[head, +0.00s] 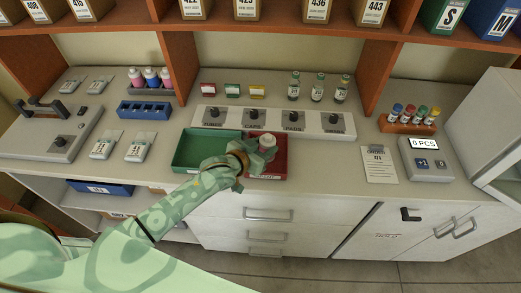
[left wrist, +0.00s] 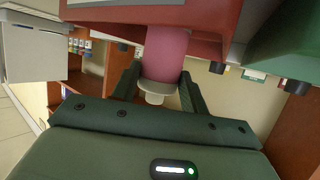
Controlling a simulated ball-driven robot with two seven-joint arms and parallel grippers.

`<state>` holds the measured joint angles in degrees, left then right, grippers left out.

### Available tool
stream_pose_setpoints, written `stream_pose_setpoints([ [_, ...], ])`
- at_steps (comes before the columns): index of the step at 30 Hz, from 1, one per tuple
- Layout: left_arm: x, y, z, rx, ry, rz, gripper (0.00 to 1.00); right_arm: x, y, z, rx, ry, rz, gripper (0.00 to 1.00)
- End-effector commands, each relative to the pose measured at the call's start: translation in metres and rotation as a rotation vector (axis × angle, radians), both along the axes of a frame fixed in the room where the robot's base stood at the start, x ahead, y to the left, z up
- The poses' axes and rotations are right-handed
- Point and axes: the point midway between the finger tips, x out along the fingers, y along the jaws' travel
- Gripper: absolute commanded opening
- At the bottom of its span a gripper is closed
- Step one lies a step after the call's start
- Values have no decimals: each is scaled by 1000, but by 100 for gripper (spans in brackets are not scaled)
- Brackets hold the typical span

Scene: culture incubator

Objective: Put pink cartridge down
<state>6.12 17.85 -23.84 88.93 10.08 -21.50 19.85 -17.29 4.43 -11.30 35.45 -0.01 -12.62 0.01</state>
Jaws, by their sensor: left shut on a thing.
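My left gripper (head: 253,157) is shut on the pink cartridge, which shows in the head view as a pale pinkish top (head: 267,142) at the fingers. In the left wrist view the pink cartridge (left wrist: 165,55) sits between the two dark green fingers (left wrist: 158,90), with a white end toward the camera. The gripper and cartridge are over the red tray (head: 281,165), beside the green tray (head: 190,163). The red tray also shows close to the cartridge in the left wrist view (left wrist: 215,22). I cannot tell whether the cartridge touches the tray floor. My right gripper is not in view.
Behind the trays is a white panel with several dark knobs (head: 330,125). A blue rack (head: 144,110) and several pink and blue bottles (head: 150,77) stand left. A clipboard (head: 378,165) and a counter reading "0 PCS" (head: 425,160) stand right, with bare counter before the clipboard.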

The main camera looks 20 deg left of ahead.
Motion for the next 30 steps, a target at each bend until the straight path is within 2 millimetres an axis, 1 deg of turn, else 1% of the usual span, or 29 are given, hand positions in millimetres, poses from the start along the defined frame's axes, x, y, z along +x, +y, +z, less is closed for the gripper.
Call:
stream_pose_setpoints([
  [1,0,-1,-1,-1,-2,0,19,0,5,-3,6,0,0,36],
  [3,0,-1,1,-1,-2,0,19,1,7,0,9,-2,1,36],
  [7,0,0,2,-1,-2,0,19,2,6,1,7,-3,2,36],
  [10,0,0,-1,-1,-2,0,19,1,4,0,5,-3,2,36],
  [11,0,0,-2,-1,-2,0,47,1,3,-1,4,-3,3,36],
  [12,0,0,-1,-1,-2,0,58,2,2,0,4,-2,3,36],
  [13,0,0,-1,-1,-2,0,66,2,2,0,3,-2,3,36],
  [20,0,0,-1,-1,-2,0,66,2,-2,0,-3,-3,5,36],
  [23,0,0,2,0,-2,0,66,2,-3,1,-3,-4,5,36],
  [26,-11,3,7,0,0,0,66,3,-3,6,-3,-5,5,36],
  [30,-38,12,20,0,0,0,66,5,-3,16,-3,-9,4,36],
])
